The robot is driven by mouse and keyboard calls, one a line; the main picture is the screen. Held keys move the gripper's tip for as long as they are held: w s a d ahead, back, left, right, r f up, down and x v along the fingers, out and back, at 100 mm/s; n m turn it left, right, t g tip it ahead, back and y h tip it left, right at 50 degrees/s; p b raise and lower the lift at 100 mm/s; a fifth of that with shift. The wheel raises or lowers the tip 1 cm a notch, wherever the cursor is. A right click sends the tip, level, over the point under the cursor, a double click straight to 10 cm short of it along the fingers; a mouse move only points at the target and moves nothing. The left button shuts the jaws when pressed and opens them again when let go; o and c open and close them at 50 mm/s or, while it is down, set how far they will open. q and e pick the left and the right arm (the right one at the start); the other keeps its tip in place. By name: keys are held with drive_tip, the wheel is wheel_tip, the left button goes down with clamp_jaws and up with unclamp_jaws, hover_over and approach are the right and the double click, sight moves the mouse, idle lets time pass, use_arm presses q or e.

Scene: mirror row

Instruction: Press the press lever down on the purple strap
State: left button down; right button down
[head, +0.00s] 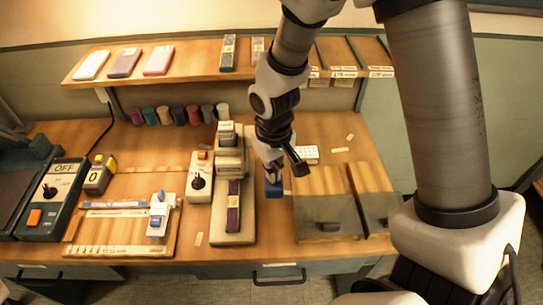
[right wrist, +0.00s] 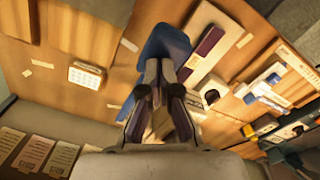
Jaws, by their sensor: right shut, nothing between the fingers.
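The purple strap (head: 233,208) lies lengthwise on the pale base of the press (head: 220,237) in the head view. The grey-beige upper part of the press (head: 229,160) stands at the strap's far end; I cannot clearly make out the lever. The strap also shows in the right wrist view (right wrist: 210,41). My right gripper (head: 273,174) is shut and empty, pointing down to the right of the press. A blue object (head: 274,188) is right at its fingertips; it also shows behind the fingers in the wrist view (right wrist: 165,42). I cannot tell whether they touch. My left gripper is out of view.
A dial box (head: 200,190) stands left of the press, and a board with a blue-white slider (head: 160,215) lies farther left. Wooden boxes (head: 325,205) stand to the right. Colored spools (head: 178,116) line the back under a shelf (head: 190,62).

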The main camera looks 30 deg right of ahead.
drive_tip(key=shift+f+b, duration=1.85)
drive_tip(key=shift+f, duration=1.2)
wheel_tip(320, 180, up, 15)
drive_tip(key=p, duration=1.5)
drive_tip(key=shift+r, duration=0.15)
